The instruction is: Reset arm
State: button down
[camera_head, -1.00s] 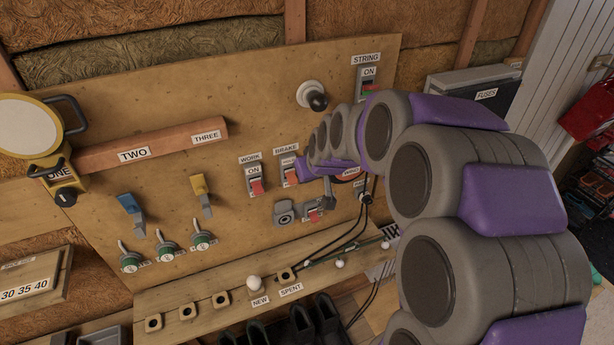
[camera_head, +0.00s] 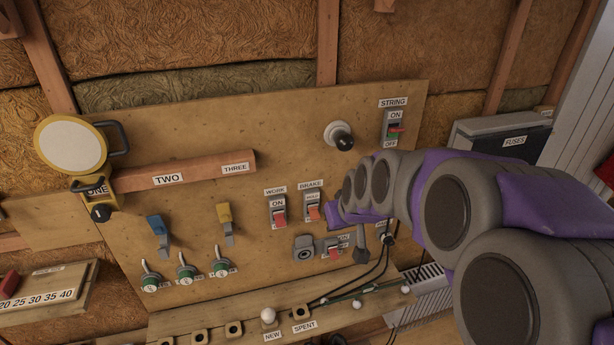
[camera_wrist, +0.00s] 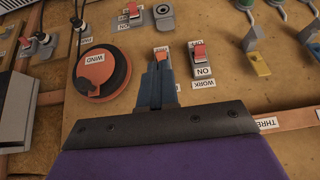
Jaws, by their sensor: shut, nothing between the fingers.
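My arm reaches in from the right in the head view, in front of the switch panel (camera_head: 290,130). My gripper's purple part is near the panel beside the BRAKE switch (camera_head: 312,208); its fingers are not clear there. In the wrist view my gripper (camera_wrist: 160,68) is shut and empty. Its narrow blue-grey fingers point at the panel and overlap the lower part of the BRAKE switch; I cannot tell whether they touch. The WORK switch (camera_wrist: 200,60) is just to their right in that view, and the orange WIND dial (camera_wrist: 98,74) to their left.
The STRING switch (camera_head: 394,127) and a round knob (camera_head: 340,136) are above my arm. Blue (camera_head: 157,230) and yellow (camera_head: 226,220) levers are at left. A wooden ledge (camera_head: 240,318) with sockets runs below. A fuse box (camera_head: 505,135) is behind the arm at right.

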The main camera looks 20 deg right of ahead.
jog(key=s+a+f+g+b, duration=0.2)
jog(key=s+f, duration=0.2)
jog(key=s, duration=0.6)
jog(key=s+a+f+g+b, duration=0.2)
jog(key=s+a+f+g, duration=0.1)
jog(key=s, duration=0.8)
jog(key=s+a+f+g+b, duration=0.2)
jog(key=s+f, duration=0.3)
jog(key=s, duration=0.5)
jog(key=shift+s+a+f+g+b, duration=0.2)
jog(key=shift+a+g+b, duration=0.2)
jog(key=shift+a+g, duration=0.3)
